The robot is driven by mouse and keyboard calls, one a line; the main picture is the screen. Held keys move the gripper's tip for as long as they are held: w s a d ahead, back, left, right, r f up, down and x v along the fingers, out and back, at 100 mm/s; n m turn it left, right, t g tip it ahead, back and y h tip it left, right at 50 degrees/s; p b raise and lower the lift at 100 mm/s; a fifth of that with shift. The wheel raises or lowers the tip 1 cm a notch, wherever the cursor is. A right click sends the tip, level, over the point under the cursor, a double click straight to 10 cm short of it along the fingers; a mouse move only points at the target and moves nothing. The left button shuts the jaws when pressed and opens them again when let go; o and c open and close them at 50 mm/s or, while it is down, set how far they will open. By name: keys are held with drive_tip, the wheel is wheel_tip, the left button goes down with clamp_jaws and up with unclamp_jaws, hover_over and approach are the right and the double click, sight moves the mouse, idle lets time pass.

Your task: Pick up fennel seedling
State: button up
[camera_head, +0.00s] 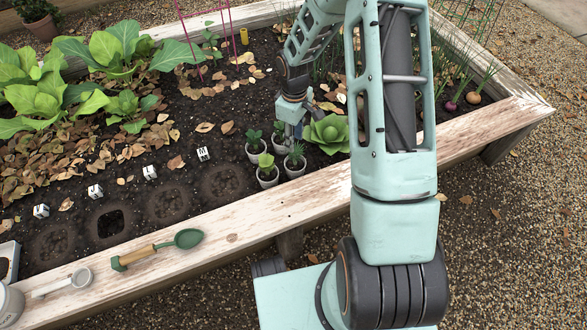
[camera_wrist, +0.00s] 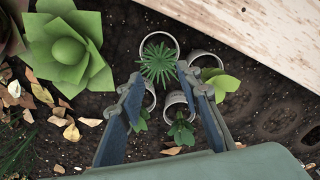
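The likely fennel seedling (camera_head: 296,153), with narrow spiky leaves, stands upright in a pale pot at the front right of a pot cluster. In the wrist view this seedling (camera_wrist: 159,64) is just beyond my fingertips, its pot rim (camera_wrist: 146,42) near the wooden edge. My gripper (camera_head: 294,130) points down over the back right of the cluster. In the wrist view my gripper (camera_wrist: 161,84) has its fingers spread apart, with nothing clearly held. The left finger partly hides one back pot.
A yellow-green seedling (camera_head: 266,162) and two darker ones (camera_head: 254,138) (camera_head: 279,134) crowd close. A lettuce-like plant (camera_head: 328,134) is at right. The wooden rim (camera_head: 320,190) runs in front, with a trowel (camera_head: 160,249) on it. Soil holes with white markers (camera_head: 150,172) lie left.

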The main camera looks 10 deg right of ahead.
sight(295, 154)
wheel_tip(295, 154, down, 9)
drive_tip(key=b, duration=0.3)
drive_tip(key=shift+s+d+r, duration=0.15)
drive_tip(key=shift+r, duration=0.15)
drive_tip(key=shift+c, duration=0.4)
clamp_jaws()
